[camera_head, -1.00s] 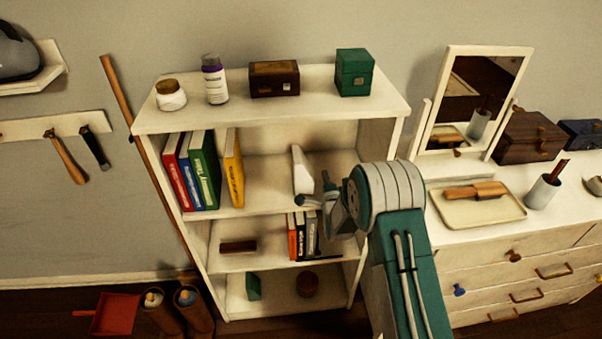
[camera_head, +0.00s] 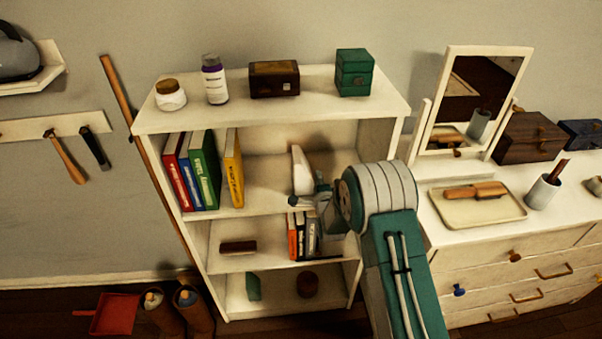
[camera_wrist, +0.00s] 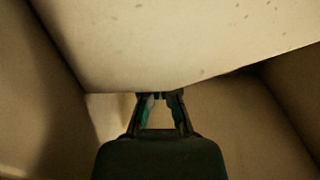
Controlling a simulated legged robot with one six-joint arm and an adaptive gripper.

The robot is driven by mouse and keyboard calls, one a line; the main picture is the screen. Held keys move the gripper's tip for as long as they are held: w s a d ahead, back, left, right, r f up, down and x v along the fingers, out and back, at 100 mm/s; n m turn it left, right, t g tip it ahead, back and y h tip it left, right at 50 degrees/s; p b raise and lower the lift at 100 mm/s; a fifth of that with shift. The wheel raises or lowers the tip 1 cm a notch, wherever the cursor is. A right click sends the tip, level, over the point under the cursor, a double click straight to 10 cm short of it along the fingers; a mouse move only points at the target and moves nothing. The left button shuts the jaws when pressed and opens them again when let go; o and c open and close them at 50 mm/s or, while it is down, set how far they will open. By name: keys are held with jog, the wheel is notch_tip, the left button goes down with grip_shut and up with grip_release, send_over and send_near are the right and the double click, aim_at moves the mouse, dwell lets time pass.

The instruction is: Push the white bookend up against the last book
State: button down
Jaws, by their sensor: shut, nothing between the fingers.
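The white bookend (camera_head: 300,170) stands upright on the shelf below the top board. It is to the right of the yellow book (camera_head: 234,168), with a clear gap between them. The yellow book is the rightmost of the row and leans slightly. My gripper (camera_head: 296,202) is shut and empty, low at the bookend's right and front side. My arm hides part of this area, so I cannot tell whether it touches the bookend. In the wrist view my gripper (camera_wrist: 160,97) lies against or just before a large pale surface.
Red, blue and green books (camera_head: 205,168) stand left of the yellow one. The shelf unit's top board (camera_head: 320,105) is above, bearing a jar, a bottle and boxes. The shelf below holds several books (camera_head: 303,236) under my gripper. A dresser with a mirror stands to the right.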

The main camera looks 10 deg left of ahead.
aim_at(295, 179)
jog(key=shift+s+a, duration=0.2)
jog(key=shift+a, duration=0.5)
jog(key=shift+s+a, duration=0.2)
jog(key=shift+a, duration=0.5)
jog(key=shift+s+a, duration=0.2)
jog(key=shift+a, duration=0.5)
jog(key=shift+s+a, duration=0.1)
jog(key=shift+a, duration=0.2)
jog(key=shift+s+a, duration=0.2)
jog(key=shift+a, duration=0.4)
jog(key=shift+s+a, duration=0.15)
jog(key=shift+a, duration=0.45)
jog(key=shift+s+a, duration=0.1)
jog(key=shift+a, duration=0.25)
jog(key=shift+s+a, duration=0.4)
jog(key=shift+a, duration=0.95)
jog(key=shift+s+a, duration=0.35)
jog(key=shift+a, duration=0.95)
jog(key=shift+s+a, duration=0.4)
jog(key=shift+a, duration=0.95)
jog(key=shift+d, duration=0.15)
jog(key=shift+w+d, duration=0.25)
jog(key=shift+d, duration=0.45)
jog(key=shift+w+d, duration=0.2)
jog(key=shift+d, duration=0.45)
